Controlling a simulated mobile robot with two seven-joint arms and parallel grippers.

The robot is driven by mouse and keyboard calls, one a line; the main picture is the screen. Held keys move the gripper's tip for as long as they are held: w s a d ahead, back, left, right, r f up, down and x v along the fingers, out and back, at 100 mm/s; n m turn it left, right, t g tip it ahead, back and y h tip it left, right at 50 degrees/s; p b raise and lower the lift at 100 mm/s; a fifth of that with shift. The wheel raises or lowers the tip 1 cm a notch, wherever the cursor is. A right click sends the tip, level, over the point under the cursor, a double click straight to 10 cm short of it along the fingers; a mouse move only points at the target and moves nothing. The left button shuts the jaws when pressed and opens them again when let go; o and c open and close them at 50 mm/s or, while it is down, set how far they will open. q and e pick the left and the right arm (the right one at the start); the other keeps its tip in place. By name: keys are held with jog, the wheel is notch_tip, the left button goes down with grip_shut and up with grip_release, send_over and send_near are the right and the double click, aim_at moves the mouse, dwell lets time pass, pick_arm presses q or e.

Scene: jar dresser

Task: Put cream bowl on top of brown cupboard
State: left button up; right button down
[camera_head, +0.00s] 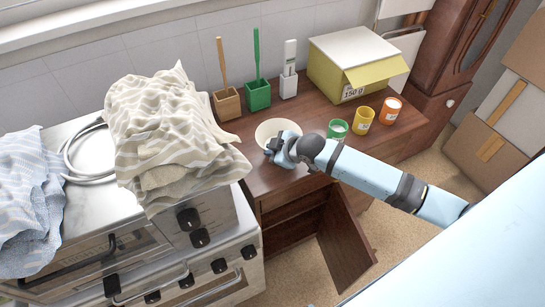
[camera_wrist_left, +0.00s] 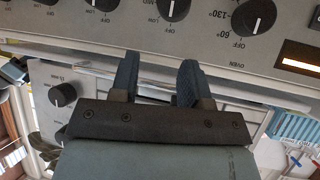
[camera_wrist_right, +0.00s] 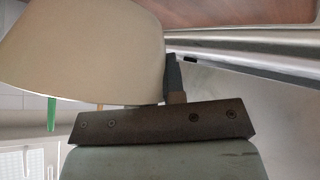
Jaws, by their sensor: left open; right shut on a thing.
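The cream bowl (camera_head: 277,126) shows upright at the front left of the brown cupboard (camera_head: 308,112) top in the head view. I cannot tell whether it touches the top. My right gripper (camera_head: 281,150) is shut on the bowl's near rim. In the right wrist view the bowl (camera_wrist_right: 85,50) fills the upper left; one finger shows beside its wall and the other is hidden. My left gripper (camera_wrist_left: 157,78) is open and empty in front of the oven's knob panel (camera_wrist_left: 215,25); it is out of the head view.
Green (camera_head: 338,128), yellow (camera_head: 362,115) and orange (camera_head: 391,110) jars stand right of the bowl. A yellow-white box (camera_head: 355,60) and brush holders (camera_head: 258,94) stand behind. The cupboard door (camera_head: 345,240) hangs open below. The stove (camera_head: 190,225) with cloths adjoins on the left.

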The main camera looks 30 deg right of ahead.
jog(key=shift+f, duration=1.8)
jog(key=shift+f, duration=0.1)
jog(key=c, duration=1.2)
grip_release()
jog(key=v, duration=1.2)
jog(key=s+a+f+m+t, duration=0.1)
jog(key=s+a+f+m, duration=0.6)
jog(key=s+a+f, duration=0.5)
jog(key=s, duration=0.3)
jog(key=shift+t, duration=0.3)
